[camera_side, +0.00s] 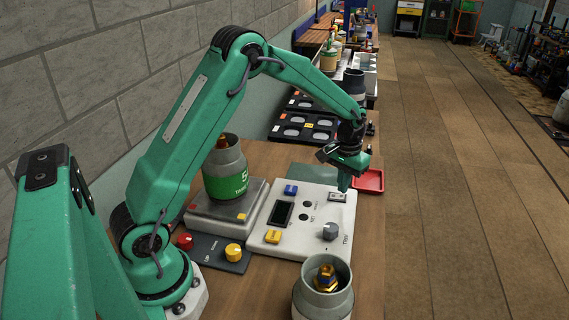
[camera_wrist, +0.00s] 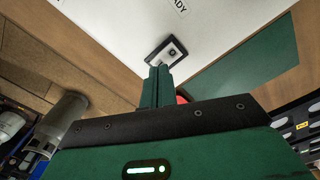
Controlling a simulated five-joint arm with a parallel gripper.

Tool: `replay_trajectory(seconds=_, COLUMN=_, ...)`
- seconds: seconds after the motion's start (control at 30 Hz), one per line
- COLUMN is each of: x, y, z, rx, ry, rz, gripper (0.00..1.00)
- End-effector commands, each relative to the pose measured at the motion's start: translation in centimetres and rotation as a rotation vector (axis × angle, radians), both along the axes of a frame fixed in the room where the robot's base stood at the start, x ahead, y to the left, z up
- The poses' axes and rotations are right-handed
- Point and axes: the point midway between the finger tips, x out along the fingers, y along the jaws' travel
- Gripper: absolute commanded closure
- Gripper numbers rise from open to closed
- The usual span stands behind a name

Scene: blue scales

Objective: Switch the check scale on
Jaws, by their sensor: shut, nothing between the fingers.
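A white control panel (camera_side: 300,250) lies on the wooden bench, with a dark display (camera_side: 281,213), a grey knob (camera_side: 330,231), a blue button (camera_side: 291,190) and a yellow button (camera_side: 273,237). A small rocker switch (camera_side: 337,197) in a pale frame sits at its far right corner. It also shows in the wrist view (camera_wrist: 168,52), just beyond my fingertips. My gripper (camera_side: 343,187) is shut and empty, pointing down at the switch. In the wrist view its fingers (camera_wrist: 158,70) overlap the switch frame's near edge; I cannot tell whether they touch it.
A grey cylinder with a green band (camera_side: 227,172) stands on a metal weighing plate (camera_side: 205,225) left of the panel. A dark box with red and yellow knobs (camera_side: 215,252) lies in front. A grey canister (camera_side: 323,300) stands nearest. A red tray (camera_side: 369,189) is behind my gripper.

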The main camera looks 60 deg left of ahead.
Motion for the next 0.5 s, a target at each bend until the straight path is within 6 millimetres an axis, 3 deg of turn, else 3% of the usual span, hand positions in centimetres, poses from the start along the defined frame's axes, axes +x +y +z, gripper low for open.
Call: replay_trajectory(seconds=0.5, x=-0.01, y=0.00, z=-0.34, rx=0.000, ry=0.001, rz=0.000, gripper=1.00)
